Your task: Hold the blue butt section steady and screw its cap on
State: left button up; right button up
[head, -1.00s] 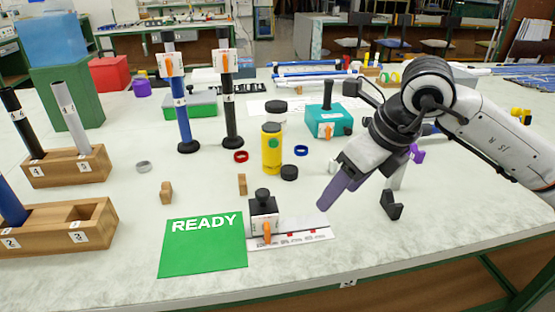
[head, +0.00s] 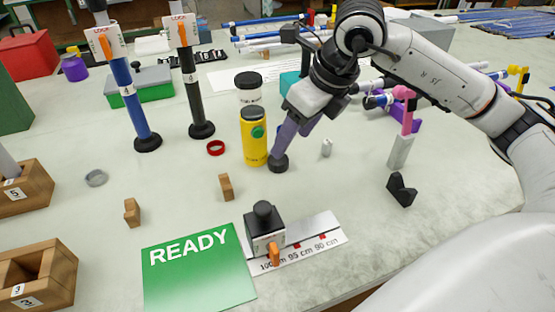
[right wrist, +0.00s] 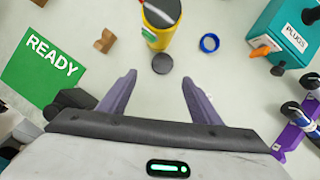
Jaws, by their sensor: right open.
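A blue rod section (head: 134,103) stands upright in a black round foot at the left, with a white tag and orange clip near its top. I cannot tell if it is the butt section named. A small black round cap (head: 278,163) lies on the table beside the yellow canister; it also shows in the right wrist view (right wrist: 162,63). My right gripper (head: 277,153) is above the cap in the head view. In the right wrist view its purple fingers (right wrist: 158,80) are open and empty, with the cap just beyond and between the tips. My left gripper is out of view.
A yellow canister (head: 254,138) stands close to the cap, with a red ring (head: 216,148) to its left. A black rod (head: 193,95) stands upright nearby. A green READY mat (head: 200,270) and a black-knobbed block (head: 264,228) lie in front. Wooden racks (head: 40,268) are at left.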

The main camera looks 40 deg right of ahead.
aim_at(278, 163)
jog(key=shift+x, duration=1.75)
jog(key=shift+w, duration=0.1)
jog(key=x, duration=0.5)
jog(key=shift+w+d, duration=0.15)
jog(key=shift+w, duration=0.15)
jog(key=c, duration=1.1)
